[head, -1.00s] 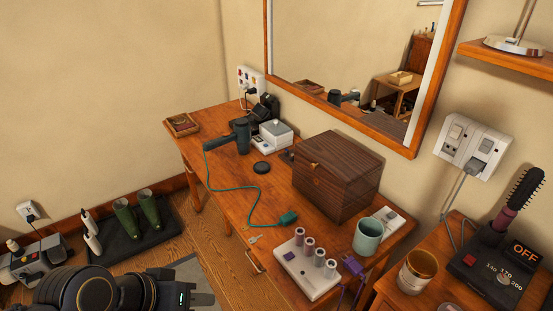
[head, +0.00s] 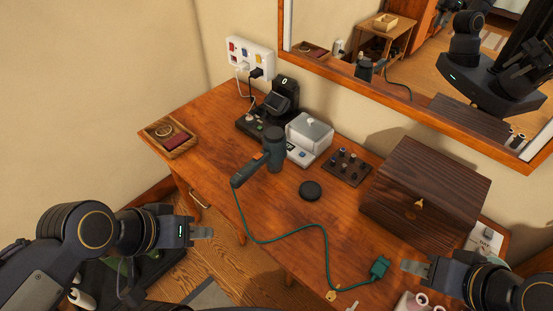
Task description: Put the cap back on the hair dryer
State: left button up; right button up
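The hair dryer (head: 273,152) is dark grey-green and rests on the wooden table, its handle pointing to the lower left and a teal cord (head: 262,241) trailing to a teal plug (head: 380,267). A round black disc, which looks like the cap (head: 311,191), lies flat on the table to the right of the dryer, apart from it. My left gripper (head: 208,233) is off the table's front edge, left of and below the dryer. My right gripper (head: 407,267) is near the plug at the right. Both look empty; the finger gaps are not clear.
A dark wooden box (head: 425,195) stands right of the cap. Behind are a small rack of dark pieces (head: 347,166), a white lidded container (head: 309,136) and a black device (head: 275,105). A wooden tray (head: 169,137) is at the left. The tabletop around the cap is mostly clear.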

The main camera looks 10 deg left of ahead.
aim_at(274, 151)
jog(key=i+j, duration=0.15)
jog(key=j, duration=0.15)
jog(key=i+j, duration=0.1)
jog(key=j, duration=0.2)
jog(key=i+j, duration=0.15)
jog(key=j, duration=0.15)
jog(key=i+j, duration=0.15)
jog(key=j, duration=0.2)
